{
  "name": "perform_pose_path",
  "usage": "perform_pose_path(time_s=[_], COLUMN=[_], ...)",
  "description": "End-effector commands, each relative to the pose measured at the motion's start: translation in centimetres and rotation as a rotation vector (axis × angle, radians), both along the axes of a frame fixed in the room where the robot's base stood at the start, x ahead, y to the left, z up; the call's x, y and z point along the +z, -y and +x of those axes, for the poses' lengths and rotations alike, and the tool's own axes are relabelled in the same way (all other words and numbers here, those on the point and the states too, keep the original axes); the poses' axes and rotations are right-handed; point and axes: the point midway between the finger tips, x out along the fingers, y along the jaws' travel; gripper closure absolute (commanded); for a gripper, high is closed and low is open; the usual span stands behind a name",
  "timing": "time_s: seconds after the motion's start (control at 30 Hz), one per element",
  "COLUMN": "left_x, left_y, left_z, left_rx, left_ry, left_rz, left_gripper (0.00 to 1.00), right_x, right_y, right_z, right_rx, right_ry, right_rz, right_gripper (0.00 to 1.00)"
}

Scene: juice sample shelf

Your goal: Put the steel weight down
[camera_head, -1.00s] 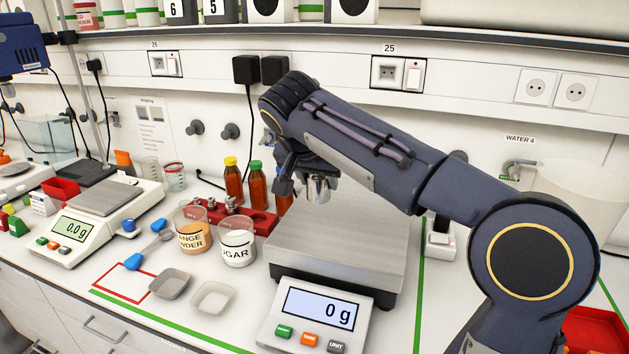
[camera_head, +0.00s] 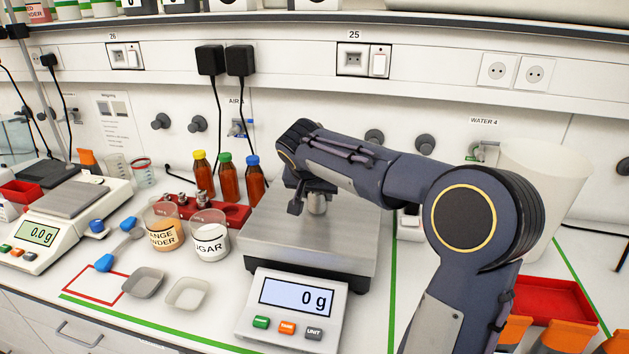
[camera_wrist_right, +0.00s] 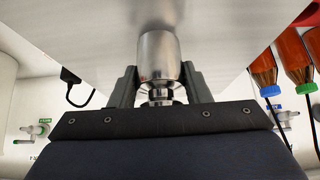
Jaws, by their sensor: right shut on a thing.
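The steel weight (camera_head: 317,203) is a small shiny cylinder with a narrow neck and knob. My right gripper (camera_head: 308,193) is shut on it by the knob end. In the right wrist view the weight (camera_wrist_right: 159,62) sits upright between the two fingers of the gripper (camera_wrist_right: 159,92), over the steel pan. In the head view it is at or just above the pan of the large scale (camera_head: 300,247); I cannot tell whether it touches. The scale's display (camera_head: 297,297) reads 0 g. My left gripper is not in view.
Left of the large scale stand a sugar beaker (camera_head: 210,238), an orange powder beaker (camera_head: 164,230) and a red block (camera_head: 228,212) holding small weights. Juice bottles (camera_head: 228,180) stand behind. Two weighing dishes (camera_head: 187,293) lie in front. The front of the pan is clear.

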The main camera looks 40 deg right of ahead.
Motion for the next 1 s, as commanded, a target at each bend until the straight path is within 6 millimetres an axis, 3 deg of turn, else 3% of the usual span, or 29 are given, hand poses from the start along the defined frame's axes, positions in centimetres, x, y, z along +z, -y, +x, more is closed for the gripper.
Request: perform_pose_path(time_s=[0.47,0.5,0.63,1.0], left_x=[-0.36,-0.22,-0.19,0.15], left_y=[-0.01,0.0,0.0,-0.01], left_z=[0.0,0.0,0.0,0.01], left_rx=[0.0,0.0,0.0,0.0], left_ry=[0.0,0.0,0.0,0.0], left_rz=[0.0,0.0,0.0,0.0], left_gripper=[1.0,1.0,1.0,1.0], right_x=[-0.58,-0.68,-0.66,-0.13], right_y=[-0.03,-0.05,-0.04,-0.15], right_z=[0.07,0.0,0.0,-0.06], right_rx=[0.001,0.0,0.0,0.0], right_ry=[0.008,0.002,0.002,0.003], right_rz=[-0.001,0.0,0.0,0.0], right_gripper=[0.88,0.51,0.35,0.35])
